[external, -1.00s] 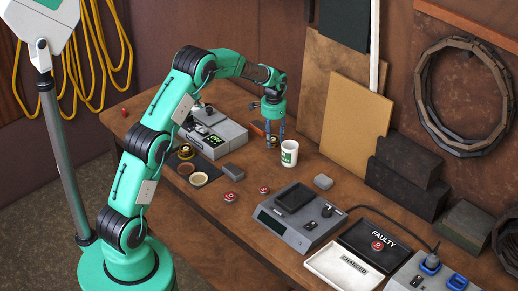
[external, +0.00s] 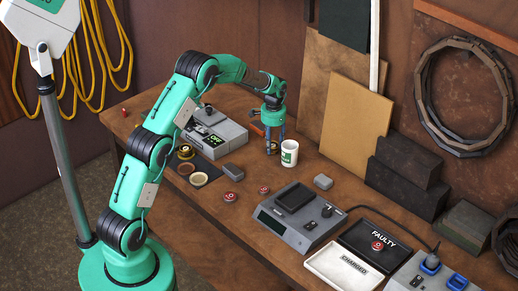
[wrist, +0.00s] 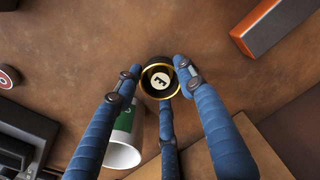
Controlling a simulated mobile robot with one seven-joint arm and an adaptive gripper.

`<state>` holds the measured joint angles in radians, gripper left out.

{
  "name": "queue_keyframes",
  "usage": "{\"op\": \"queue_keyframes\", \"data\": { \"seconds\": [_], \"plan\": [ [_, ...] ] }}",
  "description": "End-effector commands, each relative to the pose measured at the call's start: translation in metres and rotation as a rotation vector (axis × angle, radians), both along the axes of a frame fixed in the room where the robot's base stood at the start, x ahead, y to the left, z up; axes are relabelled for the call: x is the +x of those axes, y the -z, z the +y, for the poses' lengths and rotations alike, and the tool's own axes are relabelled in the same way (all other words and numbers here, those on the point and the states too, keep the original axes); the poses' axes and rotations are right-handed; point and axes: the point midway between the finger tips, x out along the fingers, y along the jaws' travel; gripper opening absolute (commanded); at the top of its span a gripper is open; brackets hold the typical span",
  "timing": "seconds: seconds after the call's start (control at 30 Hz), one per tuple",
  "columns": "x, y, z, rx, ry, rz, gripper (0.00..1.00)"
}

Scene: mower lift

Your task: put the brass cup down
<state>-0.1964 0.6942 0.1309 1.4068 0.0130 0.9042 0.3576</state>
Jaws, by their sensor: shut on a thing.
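The brass cup (wrist: 159,78) shows in the wrist view as a gold-rimmed round thing with a dark inside and a pale disc marked with a black character. My gripper (wrist: 157,82) has its blue fingers shut around it. In the external view my gripper (external: 273,143) points down over the back of the bench, with the brass cup (external: 272,149) low between the fingertips. The cup is at or just above the bench top; I cannot tell whether it touches. The fingers hide part of its side.
A white and green mug (external: 289,153) stands close to the right of my gripper. A grey machine (external: 214,134) is to the left, with another gold-rimmed round piece (external: 185,152) beside it. Red discs (external: 233,198) and a grey console (external: 298,218) lie nearer the front. Boards lean behind.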

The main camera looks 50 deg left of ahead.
Motion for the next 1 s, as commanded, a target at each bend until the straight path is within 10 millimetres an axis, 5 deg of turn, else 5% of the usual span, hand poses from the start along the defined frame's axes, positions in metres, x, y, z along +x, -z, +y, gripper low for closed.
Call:
{"op": "queue_keyframes", "data": {
  "seconds": [0.2,0.23,0.33,0.77,1.0],
  "plan": [
    [0.0,0.003,0.0,0.0,0.0,0.0,0.13],
    [0.0,0.003,0.0,0.0,0.0,0.0,0.41],
    [0.0,0.003,0.0,0.0,0.0,0.0,0.58],
    [0.0,-0.001,0.0,0.0,0.0,0.0,0.58],
    [0.0,-0.025,0.0,0.0,0.0,-0.001,0.58]
  ]
}}
